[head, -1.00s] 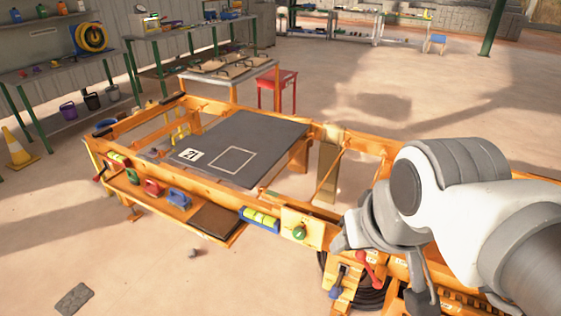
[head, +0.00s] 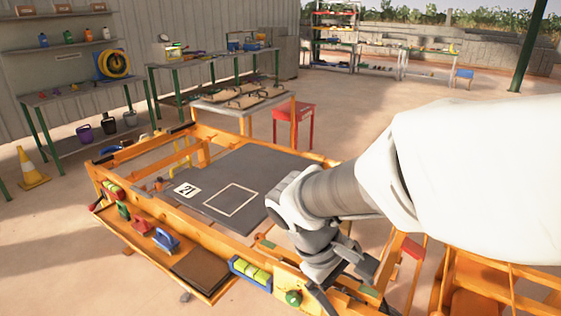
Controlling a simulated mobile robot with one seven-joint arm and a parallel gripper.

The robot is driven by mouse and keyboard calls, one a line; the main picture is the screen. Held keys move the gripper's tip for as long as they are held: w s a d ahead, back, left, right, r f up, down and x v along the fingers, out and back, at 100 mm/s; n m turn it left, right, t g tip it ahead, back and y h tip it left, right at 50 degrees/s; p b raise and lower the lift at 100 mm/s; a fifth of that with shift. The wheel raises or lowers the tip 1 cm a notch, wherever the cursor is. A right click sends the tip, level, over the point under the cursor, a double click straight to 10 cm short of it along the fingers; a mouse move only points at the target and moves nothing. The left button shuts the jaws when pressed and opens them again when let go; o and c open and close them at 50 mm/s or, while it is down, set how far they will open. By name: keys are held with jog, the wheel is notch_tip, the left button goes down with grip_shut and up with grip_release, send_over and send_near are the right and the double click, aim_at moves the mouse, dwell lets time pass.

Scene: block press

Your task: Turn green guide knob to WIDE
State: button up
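The green guide knob (head: 293,298) shows near the bottom edge, on the front side of the orange press frame (head: 220,248). Its pointer and any WIDE marking are too small to read. My gripper (head: 350,268) is just up and right of the knob, over the frame's front rail, and appears apart from it. The fingers are small, dark and partly hidden by the wrist, so their opening is unclear.
A dark grey plate (head: 262,172) with a white square outline lies in the frame. Left of the knob is a blue holder (head: 235,264) with yellow-green blocks. A front shelf carries red, green and blue items (head: 165,240). A red stool (head: 294,125) stands behind.

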jog(key=w+a+f+n+h+b, duration=0.2)
jog(key=w+f+n+h, duration=0.1)
jog(key=f, duration=0.4)
jog(key=n+t+h+b, duration=0.2)
jog(key=n+t+b, duration=0.6)
jog(key=n+t, duration=0.9)
send_near(292, 302)
jog(key=w+d, duration=0.1)
jog(key=w, duration=0.1)
jog(key=w+d+r+n+g+b, duration=0.1)
jog(key=w, duration=0.2)
jog(key=w+d+n+g, duration=0.1)
jog(key=w+d, duration=0.1)
jog(key=shift+w+r+b, duration=0.2)
jog(key=shift+r+b, duration=0.15)
jog(key=shift+b, duration=0.05)
jog(key=c, duration=1.4)
